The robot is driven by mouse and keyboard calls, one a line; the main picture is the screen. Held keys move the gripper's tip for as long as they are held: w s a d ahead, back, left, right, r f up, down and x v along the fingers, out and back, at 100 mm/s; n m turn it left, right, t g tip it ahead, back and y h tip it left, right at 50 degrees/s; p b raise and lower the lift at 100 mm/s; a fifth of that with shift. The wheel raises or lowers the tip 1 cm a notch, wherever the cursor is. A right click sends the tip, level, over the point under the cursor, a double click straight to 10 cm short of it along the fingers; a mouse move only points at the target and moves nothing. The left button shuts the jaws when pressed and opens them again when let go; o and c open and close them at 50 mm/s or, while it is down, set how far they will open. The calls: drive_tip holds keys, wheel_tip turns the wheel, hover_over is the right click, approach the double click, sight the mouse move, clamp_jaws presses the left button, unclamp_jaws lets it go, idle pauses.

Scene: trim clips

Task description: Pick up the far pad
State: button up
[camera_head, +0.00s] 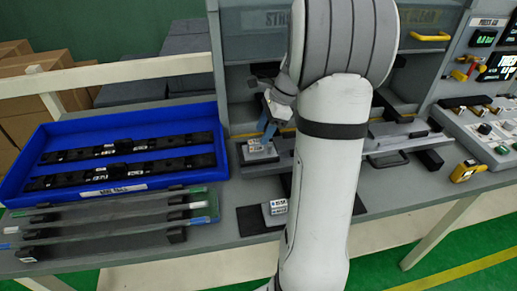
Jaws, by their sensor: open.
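The far pad (257,148) appears to be a small light-grey block with a printed label, on the bench left of my arm. A similar labelled block (277,207) sits nearer, at the edge of a dark mat (252,220). My gripper (268,134) is just above the far pad, with a blue-grey finger pointing down towards its right side. The jaws are open. Only part of the gripper shows, and I cannot tell whether it touches the pad. My arm hides the bench to the right of both blocks.
A blue tray (110,195) with long black trim strips lies at left. Several flat strips (105,220) lie in front of it. A grey press housing (250,55) stands behind. A control panel (490,125) and yellow device (465,171) are at right.

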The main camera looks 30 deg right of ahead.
sight(258, 141)
drive_tip(key=x, duration=0.5)
drive_tip(key=shift+f, duration=0.1)
drive_tip(key=shift+c, duration=0.4)
clamp_jaws()
